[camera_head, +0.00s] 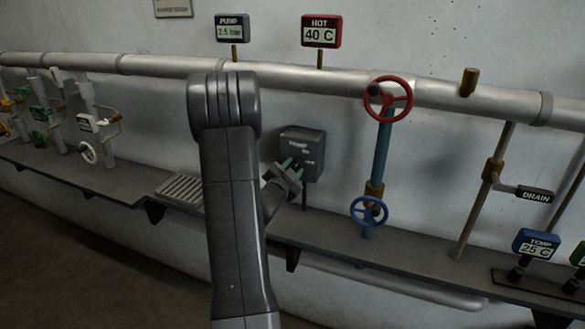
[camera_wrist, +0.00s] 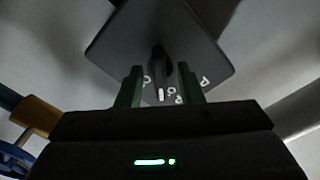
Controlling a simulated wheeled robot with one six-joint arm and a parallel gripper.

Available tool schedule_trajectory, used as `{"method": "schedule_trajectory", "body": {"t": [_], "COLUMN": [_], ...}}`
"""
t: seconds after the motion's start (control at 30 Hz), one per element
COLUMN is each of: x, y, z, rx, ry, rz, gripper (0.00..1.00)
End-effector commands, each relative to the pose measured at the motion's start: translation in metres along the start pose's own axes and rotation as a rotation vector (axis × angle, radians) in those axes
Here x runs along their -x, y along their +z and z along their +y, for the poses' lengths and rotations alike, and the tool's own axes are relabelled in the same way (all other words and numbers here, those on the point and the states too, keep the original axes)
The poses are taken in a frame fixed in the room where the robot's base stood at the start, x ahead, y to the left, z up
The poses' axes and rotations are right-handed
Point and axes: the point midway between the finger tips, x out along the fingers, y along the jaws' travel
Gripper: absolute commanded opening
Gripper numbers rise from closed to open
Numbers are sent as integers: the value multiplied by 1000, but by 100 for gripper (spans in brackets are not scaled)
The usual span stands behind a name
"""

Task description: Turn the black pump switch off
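The dark grey pump switch box (camera_head: 303,146) is mounted on the wall below the long pipe, with faint white lettering on its face. In the wrist view the box face (camera_wrist: 125,38) is close ahead and looks tilted. Its black switch knob (camera_wrist: 158,62) has a white mark at its near end, with white letters around it. My gripper (camera_head: 288,170) is at the lower front of the box. In the wrist view my gripper (camera_wrist: 160,80) is open, with one green-dark finger each side of the knob and gaps between. My arm may hide part of the box's surroundings.
A blue pipe with a red handwheel (camera_head: 388,99) and a blue handwheel (camera_head: 369,211) stands right of the box. The ledge (camera_head: 330,228) runs below. Left are small valves (camera_head: 88,151) and a grate (camera_head: 180,190). A DRAIN sign (camera_head: 535,194) is right.

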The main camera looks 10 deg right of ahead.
Motion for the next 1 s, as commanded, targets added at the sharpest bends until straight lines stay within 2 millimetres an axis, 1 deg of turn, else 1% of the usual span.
{"method": "schedule_trajectory", "body": {"t": [0.17, 0.2, 0.27, 0.3, 0.37, 0.73, 1.0], "x": [0, 0, 0, 0, 0, 0, 0], "y": [0, 0, 0, 0, 0, 3, 6], "z": [0, 0, 0, 0, 0, 2, 4], "rx": [0, 0, 0, 0, 0, -30, -161], "ry": [0, 0, 0, 0, 0, 0, -2], "rz": [0, 0, 0, 0, 0, 0, 2], "gripper": [34, 30, 18, 10, 0, 0, 0]}}
